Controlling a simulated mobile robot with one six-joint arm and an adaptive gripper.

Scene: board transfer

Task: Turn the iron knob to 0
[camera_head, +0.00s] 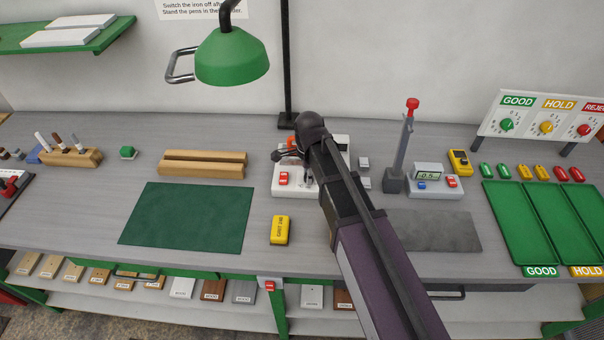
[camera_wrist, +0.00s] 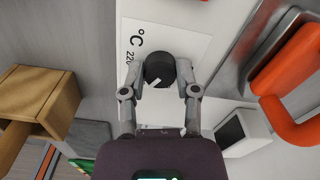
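The iron knob (camera_wrist: 160,66) is a round black knob with a white mark near its lower edge. It stands on a white panel (camera_wrist: 133,30) printed with "°C" and "220". In the wrist view my gripper (camera_wrist: 161,76) has one finger on each side of the knob, and both fingertips appear to touch it. The exact contact is hard to see. The iron's orange-red handle (camera_wrist: 285,100) is at the right of the wrist view. In the head view the white iron station (camera_head: 282,191) is partly covered by my arm, and the knob is hidden.
A red switch (camera_head: 284,178) is on the station's left side. A yellow block (camera_head: 280,230) lies in front. A green lamp (camera_head: 232,58) hangs at the upper left. A grey post with a red top (camera_head: 404,140) stands right of my arm. The green mat (camera_head: 190,217) is bare.

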